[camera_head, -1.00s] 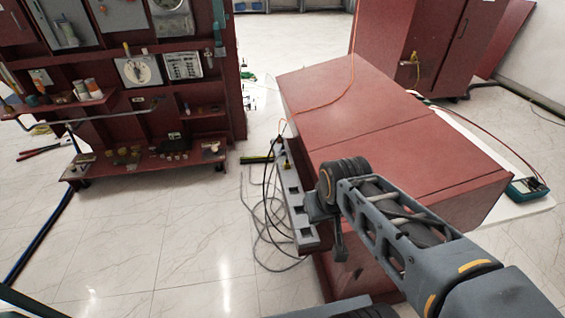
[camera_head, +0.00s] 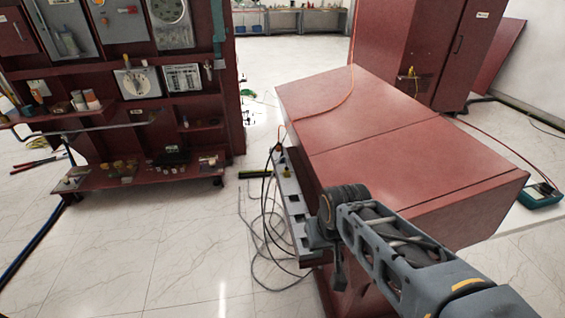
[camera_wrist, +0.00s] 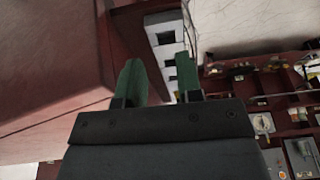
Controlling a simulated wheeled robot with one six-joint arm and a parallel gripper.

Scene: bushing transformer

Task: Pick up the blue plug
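I cannot make out a blue plug in either view. A grey socket strip (camera_head: 292,213) with dark square openings runs along the left side of the red cabinet (camera_head: 400,140); it also shows in the wrist view (camera_wrist: 179,73). Dark and orange cables gather at its far end. My gripper (camera_wrist: 158,80) has two green fingers set apart with nothing between them. The strip appears beyond the fingers. In the head view my gripper hangs at the near end of the strip, partly hidden by my arm.
Grey cables (camera_head: 262,235) lie looped on the floor left of the cabinet. A red shelf unit (camera_head: 150,180) with small parts stands at the left. A teal meter (camera_head: 540,195) lies on a white surface at the right. The tiled floor between shelf and cabinet is mostly clear.

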